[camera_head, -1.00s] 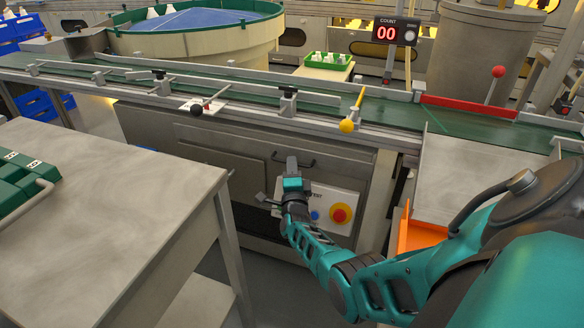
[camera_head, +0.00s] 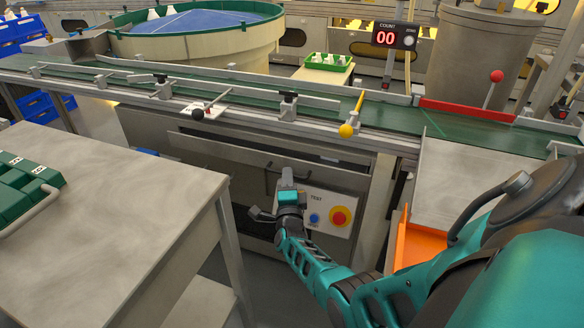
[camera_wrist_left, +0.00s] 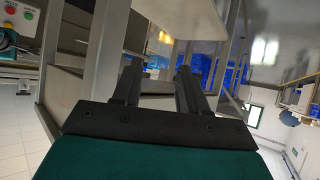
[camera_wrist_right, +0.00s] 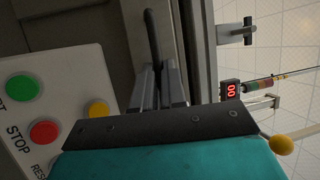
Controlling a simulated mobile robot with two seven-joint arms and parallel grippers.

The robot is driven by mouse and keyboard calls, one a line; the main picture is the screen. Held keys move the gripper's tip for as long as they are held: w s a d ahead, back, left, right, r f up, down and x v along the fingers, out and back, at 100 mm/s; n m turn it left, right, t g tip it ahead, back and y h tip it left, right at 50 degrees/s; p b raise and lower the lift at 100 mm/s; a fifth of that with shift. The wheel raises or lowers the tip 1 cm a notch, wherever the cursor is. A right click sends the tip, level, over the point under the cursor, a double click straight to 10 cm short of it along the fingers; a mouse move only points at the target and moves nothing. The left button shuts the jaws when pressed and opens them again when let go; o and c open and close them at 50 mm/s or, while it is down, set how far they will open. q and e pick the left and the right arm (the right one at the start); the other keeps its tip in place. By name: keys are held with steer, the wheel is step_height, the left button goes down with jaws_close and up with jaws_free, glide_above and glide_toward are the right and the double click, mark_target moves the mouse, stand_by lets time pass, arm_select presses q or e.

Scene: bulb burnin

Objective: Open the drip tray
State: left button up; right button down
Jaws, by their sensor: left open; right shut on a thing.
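The drip tray (camera_head: 225,153) is a wide grey drawer under the conveyor. It stands pulled out a little, with a dark gap showing along its top edge. Its dark bar handle (camera_wrist_right: 152,38) runs between the fingers of my right gripper (camera_wrist_right: 158,85) in the right wrist view. My right gripper (camera_head: 288,174) is shut on that handle and hides part of it in the head view. My left gripper (camera_wrist_left: 157,85) is open and empty in the left wrist view; it is outside the head view.
A panel (camera_head: 322,226) with a blue button and a red knob on yellow sits just below right of my right gripper. A grey table (camera_head: 120,210) stands at the left. An orange chute (camera_head: 415,245) is at the right. The conveyor (camera_head: 240,93) runs above the tray.

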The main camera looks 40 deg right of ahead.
arm_select(q)
steer(key=shift+s+a+p, duration=0.3)
steer(key=shift+a+p, duration=0.2)
steer(key=shift+a, duration=0.05)
arm_select(e)
steer(key=a, duration=0.1)
steer(key=s+a, duration=0.1)
steer(key=a, duration=0.1)
steer(key=s+a, duration=0.1)
steer(key=shift+s+a, duration=0.15)
steer(key=shift+a, duration=0.15)
steer(key=c, duration=1.2)
jaws_free()
arm_select(q)
steer(key=shift+d, duration=0.1)
arm_select(e)
steer(key=shift+s, duration=0.1)
